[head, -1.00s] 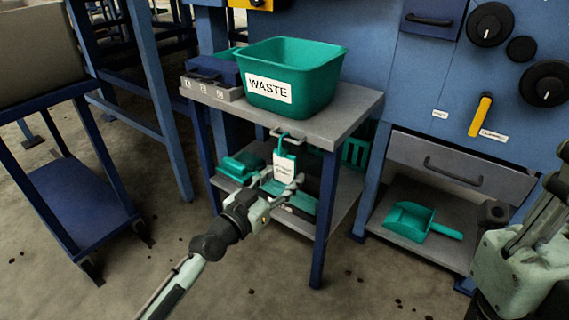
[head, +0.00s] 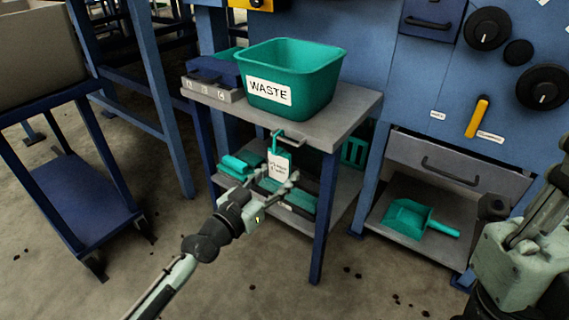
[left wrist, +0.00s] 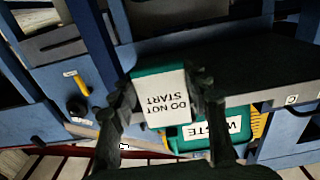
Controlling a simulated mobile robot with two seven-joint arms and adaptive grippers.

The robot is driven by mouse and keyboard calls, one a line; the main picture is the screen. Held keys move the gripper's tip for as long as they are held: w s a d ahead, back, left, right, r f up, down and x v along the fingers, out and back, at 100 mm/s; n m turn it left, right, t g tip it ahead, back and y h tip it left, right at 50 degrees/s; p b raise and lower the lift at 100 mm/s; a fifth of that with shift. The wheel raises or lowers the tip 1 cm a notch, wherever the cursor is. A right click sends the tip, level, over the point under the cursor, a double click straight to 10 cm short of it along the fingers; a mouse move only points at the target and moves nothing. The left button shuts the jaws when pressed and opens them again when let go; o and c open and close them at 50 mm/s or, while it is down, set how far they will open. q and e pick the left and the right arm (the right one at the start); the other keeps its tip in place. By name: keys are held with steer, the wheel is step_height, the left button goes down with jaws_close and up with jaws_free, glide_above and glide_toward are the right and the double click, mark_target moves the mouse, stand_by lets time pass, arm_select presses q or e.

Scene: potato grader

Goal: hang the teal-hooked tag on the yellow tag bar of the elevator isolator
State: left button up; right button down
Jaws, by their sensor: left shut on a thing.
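The white tag (head: 279,166) has a teal top and a teal hook (head: 276,141). My left gripper (head: 281,186) is shut on the tag and holds it upright in front of the grey table's edge. In the left wrist view the tag (left wrist: 162,97) reads DO NOT START, upside down, between the fingers (left wrist: 162,105). The hook overlaps a small rail (head: 292,139) on the table edge; I cannot tell whether they touch. A yellow bar (head: 478,117) is on the blue panel at the right, well away from the tag; its labels are unreadable.
A teal WASTE bin (head: 316,95) stands on the grey table (head: 352,108). Teal items (head: 240,164) lie on its lower shelf. A teal scoop (head: 408,220) lies on a shelf at the right. A blue cart (head: 84,198) stands left, with open floor between.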

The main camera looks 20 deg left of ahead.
arm_select(q)
steer(key=v, duration=0.7)
stand_by(0.5)
steer(key=shift+r, duration=0.1)
